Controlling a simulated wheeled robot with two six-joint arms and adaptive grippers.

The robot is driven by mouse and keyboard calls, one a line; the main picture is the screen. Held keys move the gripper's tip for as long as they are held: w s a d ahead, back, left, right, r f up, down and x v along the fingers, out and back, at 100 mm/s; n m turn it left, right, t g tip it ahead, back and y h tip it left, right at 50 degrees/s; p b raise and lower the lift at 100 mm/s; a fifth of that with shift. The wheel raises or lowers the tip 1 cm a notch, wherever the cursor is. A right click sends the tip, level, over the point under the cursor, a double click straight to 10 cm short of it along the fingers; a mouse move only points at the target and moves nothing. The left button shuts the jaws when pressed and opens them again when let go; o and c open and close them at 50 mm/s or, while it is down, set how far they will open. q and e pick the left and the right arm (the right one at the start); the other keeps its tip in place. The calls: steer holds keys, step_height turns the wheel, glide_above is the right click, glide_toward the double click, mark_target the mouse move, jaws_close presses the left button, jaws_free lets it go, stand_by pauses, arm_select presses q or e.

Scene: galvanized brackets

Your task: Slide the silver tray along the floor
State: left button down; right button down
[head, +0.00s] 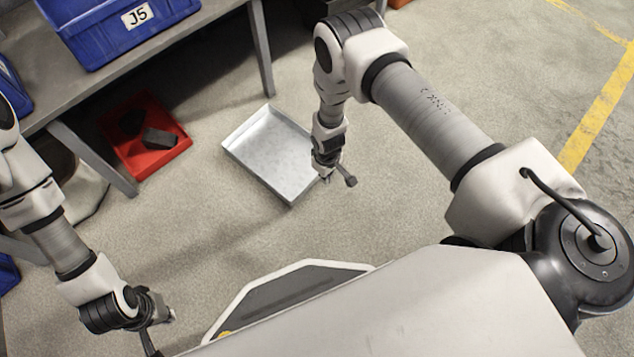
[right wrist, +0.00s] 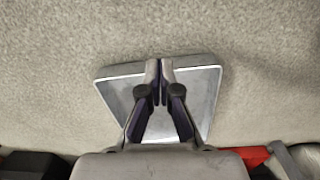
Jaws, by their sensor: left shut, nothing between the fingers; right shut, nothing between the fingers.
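The silver tray (head: 268,152) lies flat on the floor in the middle of the head view, a shallow rectangular metal tray with low walls, and it looks empty. My right gripper (head: 328,178) is at the tray's right side, shut and holding nothing. In the right wrist view the tray (right wrist: 205,85) lies beneath the shut fingers (right wrist: 159,66), which reach across it toward its far edge. I cannot tell whether they touch it. My left gripper (head: 160,328) is shut and empty at the lower left, well away from the tray.
A red bin (head: 150,160) with dark pieces stands on the floor left of the tray, near the leg of a grey table (head: 60,90). A blue bin (head: 105,42) marked J5 is on the table. Floor between tray and my base is clear. A yellow line (head: 600,105) runs at right.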

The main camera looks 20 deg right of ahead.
step_height(320, 180, down, 10)
steer(key=b, duration=0.5)
steer(key=shift+r, duration=0.1)
steer(key=w+b, duration=0.1)
steer(key=w+a+b, duration=0.1)
steer(key=w, duration=0.1)
steer(key=shift+w+a, duration=0.1)
steer(key=shift+a, duration=0.05)
steer(key=shift+w+a+r, duration=0.1)
steer(key=shift+w+r, duration=0.1)
steer(key=shift+w, duration=0.05)
